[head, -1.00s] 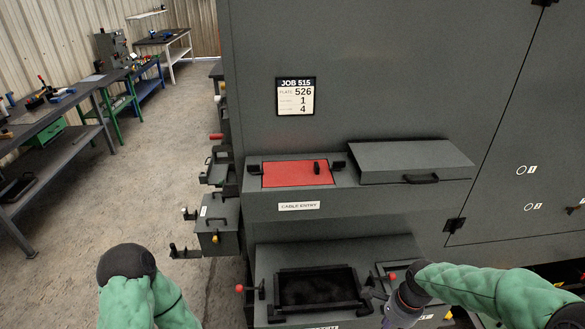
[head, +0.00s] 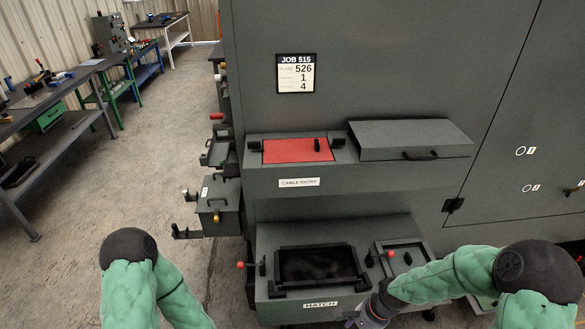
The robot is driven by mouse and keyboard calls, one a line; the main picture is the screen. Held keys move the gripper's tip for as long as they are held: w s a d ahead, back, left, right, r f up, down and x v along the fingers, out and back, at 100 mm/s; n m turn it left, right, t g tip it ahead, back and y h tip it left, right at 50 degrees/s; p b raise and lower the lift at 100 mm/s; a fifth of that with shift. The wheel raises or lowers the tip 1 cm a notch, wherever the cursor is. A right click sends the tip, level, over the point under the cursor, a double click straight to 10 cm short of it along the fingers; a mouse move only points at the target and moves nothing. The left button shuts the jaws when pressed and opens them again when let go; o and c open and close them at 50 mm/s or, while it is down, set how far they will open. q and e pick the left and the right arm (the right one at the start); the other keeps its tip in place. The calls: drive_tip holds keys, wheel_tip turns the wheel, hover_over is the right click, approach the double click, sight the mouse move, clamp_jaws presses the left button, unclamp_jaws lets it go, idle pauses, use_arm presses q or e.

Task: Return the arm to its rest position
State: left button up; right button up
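My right arm (head: 450,277) comes in from the lower right, its green forearm bent with a black elbow joint. Its wrist (head: 372,312) is low at the bottom edge, in front of the hatch shelf's right part; its fingertips are not clearly visible. My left arm (head: 135,285) shows at the lower left as a green sleeve with a black joint. Its gripper is out of view below the frame. The open-framed hatch (head: 318,266) has a dark opening in a black rim, above a "HATCH" label.
The grey enclosure has a red cable entry plate (head: 297,150), a closed grey lid (head: 411,139) beside it and a job card (head: 296,74) above. Workbenches (head: 60,108) line the left wall. The floor (head: 165,130) between is clear.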

drive_tip(key=s+a+f+n+b, duration=0.1)
drive_tip(key=s+a+f+n, duration=0.3)
drive_tip(key=f, duration=0.3)
drive_tip(key=s+a+f+n+b, duration=0.1)
drive_tip(key=s+a+f+n, duration=0.3)
drive_tip(key=s+f, duration=0.2)
drive_tip(key=shift+a+f+n+y, duration=0.2)
drive_tip(key=shift+f+n+y, duration=0.2)
drive_tip(key=shift+f, duration=0.15)
